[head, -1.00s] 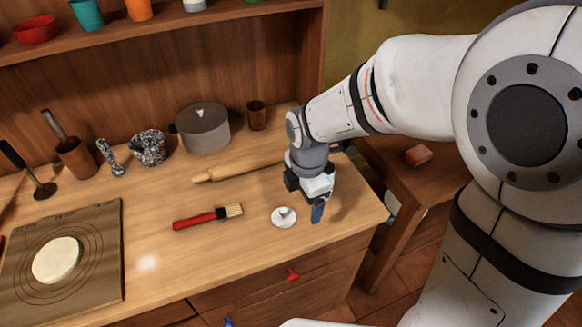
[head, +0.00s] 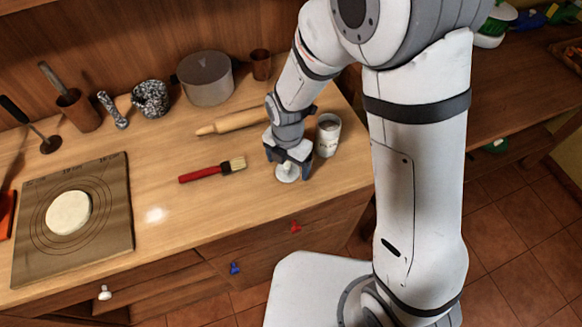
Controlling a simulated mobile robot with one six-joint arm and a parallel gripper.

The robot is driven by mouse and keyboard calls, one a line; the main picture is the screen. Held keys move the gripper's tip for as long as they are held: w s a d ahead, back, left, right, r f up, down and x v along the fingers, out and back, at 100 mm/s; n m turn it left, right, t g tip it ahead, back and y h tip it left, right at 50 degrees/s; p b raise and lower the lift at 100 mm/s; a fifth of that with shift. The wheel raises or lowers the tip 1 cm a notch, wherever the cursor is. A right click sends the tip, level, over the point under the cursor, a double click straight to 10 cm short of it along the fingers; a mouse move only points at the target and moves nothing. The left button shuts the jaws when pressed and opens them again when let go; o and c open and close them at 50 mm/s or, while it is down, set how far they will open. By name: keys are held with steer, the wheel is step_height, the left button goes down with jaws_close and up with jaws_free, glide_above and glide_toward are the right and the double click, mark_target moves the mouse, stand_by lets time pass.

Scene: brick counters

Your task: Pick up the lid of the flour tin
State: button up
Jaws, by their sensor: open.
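The lid (head: 287,175) is a small white disc with a knob, lying flat on the wooden counter near its front edge. My gripper (head: 287,168) is open above the lid, pointing down, with a blue-tipped finger on either side of the knob. I cannot tell whether the fingers touch the lid. The flour tin (head: 328,136), a pale cylinder with dark markings and an open top, stands upright just right of and behind my gripper.
A red-handled brush (head: 212,171) lies left of the lid. A rolling pin (head: 236,122) lies behind, partly hidden by my arm. A grey pot (head: 206,80) and a brown cup (head: 261,66) stand farther back. A mat with dough (head: 115,235) lies at left.

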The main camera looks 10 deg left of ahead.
steer(key=shift+f, duration=0.25)
steer(key=shift+c, duration=0.2)
steer(key=c, duration=1)
